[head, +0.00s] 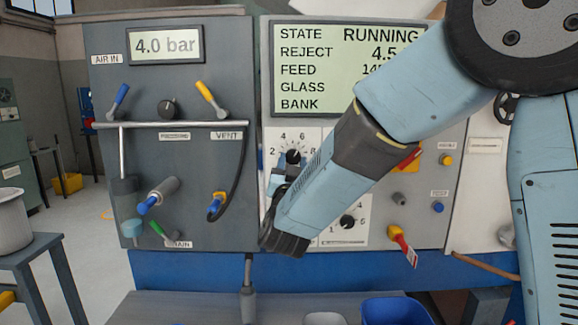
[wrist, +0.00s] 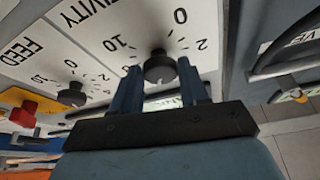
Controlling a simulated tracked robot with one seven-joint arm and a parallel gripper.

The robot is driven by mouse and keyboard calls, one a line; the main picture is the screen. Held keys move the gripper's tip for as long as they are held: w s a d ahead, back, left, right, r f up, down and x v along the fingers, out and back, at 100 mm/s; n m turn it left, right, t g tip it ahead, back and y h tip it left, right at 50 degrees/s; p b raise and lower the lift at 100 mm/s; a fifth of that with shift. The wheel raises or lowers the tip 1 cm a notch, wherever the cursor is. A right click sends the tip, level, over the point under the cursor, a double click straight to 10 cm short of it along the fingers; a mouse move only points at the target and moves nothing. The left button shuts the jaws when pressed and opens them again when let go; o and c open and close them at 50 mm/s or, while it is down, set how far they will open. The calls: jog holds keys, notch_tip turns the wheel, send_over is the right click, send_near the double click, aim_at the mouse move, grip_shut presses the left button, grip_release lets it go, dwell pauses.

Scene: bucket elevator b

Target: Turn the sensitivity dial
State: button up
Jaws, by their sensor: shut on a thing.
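The sensitivity dial (head: 293,157) is a black knob on a white scale plate, below the status screen. It also shows in the wrist view (wrist: 159,66), with the numbers 0, 2 and 10 around it and the end of the word SENSITIVITY beside it. My gripper (wrist: 160,74) has one blue finger on each side of the knob and is shut on it. In the head view my gripper (head: 287,168) reaches the dial from below; my wrist hides the lower part of the plate. The dial's pointer is too small to read surely.
The feed dial (head: 348,221) sits below right; it also shows in the wrist view (wrist: 72,95). A grey panel at left has a horizontal rail (head: 180,124), levers and a black hose (head: 240,170). The screen (head: 320,65) reads RUNNING.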

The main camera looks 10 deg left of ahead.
jog(key=o, duration=1.1)
jog(key=shift+c, duration=0.2)
jog(key=shift+s, duration=0.1)
jog(key=v, duration=1.3)
jog(key=shift+s+f, duration=0.2)
jog(key=shift+s, duration=0.1)
jog(key=shift+d, duration=0.1)
